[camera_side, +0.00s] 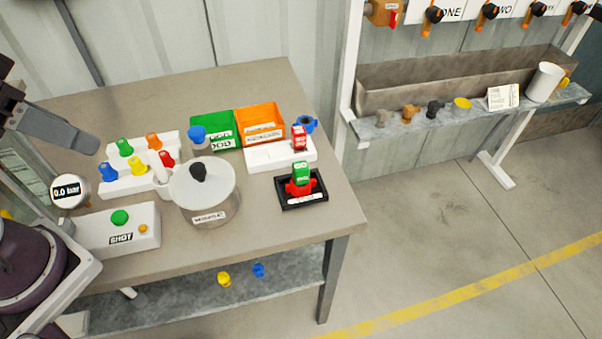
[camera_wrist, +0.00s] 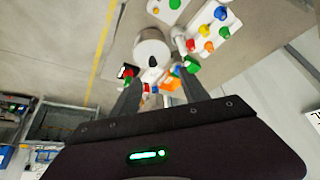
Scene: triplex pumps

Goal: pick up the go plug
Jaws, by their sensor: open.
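The go plug (camera_side: 302,172) is a green block with white lettering. It stands upright on a red base in a small black tray (camera_side: 289,203) near the right edge of the table. In the wrist view the tray area (camera_wrist: 127,72) is small, left of the pot, with red and a bit of green showing. My gripper (camera_wrist: 160,90) is open and empty, its two dark fingers seen from behind in the wrist view. In the side view a grey finger of my gripper (camera_side: 60,130) shows at the far left, well away from the plug.
A red block (camera_side: 299,138) stands on a white holder (camera_side: 262,157) just behind the tray. A lidded pot (camera_side: 207,206) stands left of it. Green (camera_side: 210,125) and orange (camera_side: 259,118) bins sit behind. The table's front right corner is clear.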

